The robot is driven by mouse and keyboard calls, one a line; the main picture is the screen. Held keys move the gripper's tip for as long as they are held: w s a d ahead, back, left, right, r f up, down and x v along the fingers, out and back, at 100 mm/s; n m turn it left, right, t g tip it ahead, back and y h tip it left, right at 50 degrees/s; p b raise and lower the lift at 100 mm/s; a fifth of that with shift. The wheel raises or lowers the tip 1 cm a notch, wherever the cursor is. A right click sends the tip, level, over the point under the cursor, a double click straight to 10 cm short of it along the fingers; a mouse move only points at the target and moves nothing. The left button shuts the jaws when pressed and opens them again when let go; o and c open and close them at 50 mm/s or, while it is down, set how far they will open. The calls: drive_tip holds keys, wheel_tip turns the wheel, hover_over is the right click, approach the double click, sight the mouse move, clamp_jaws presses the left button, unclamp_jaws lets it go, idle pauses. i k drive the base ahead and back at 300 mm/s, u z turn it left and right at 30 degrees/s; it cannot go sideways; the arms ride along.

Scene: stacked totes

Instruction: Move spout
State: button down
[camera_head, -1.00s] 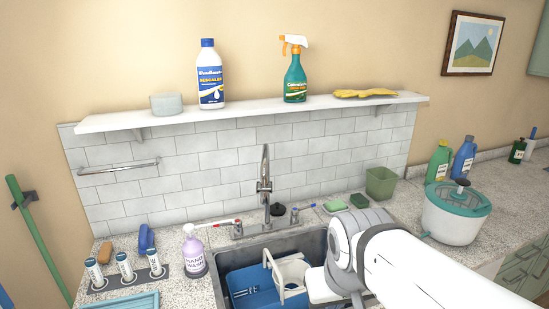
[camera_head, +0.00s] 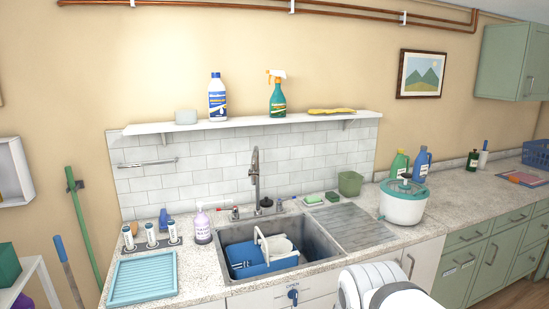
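The metal faucet spout (camera_head: 254,178) stands upright at the back edge of the sink (camera_head: 325,247), in front of the tiled wall. A small red-tipped handle shows left of its base, and a dark round piece lies right of it. The spout looks roughly centred over the back rim. A white part of my arm (camera_head: 375,288) shows at the bottom right, below and right of the sink and well apart from the spout. My gripper's fingers are not visible.
A purple soap bottle (camera_head: 202,228) stands left of the sink. A ribbed grey drainboard (camera_head: 352,226) is right of it, then a white-and-teal pot (camera_head: 403,205). A white shelf (camera_head: 250,124) hangs above.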

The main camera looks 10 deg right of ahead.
sight(255, 167)
drive_tip(key=z, duration=0.55)
drive_tip(key=i, duration=1.65)
drive_tip(key=u, duration=0.6)
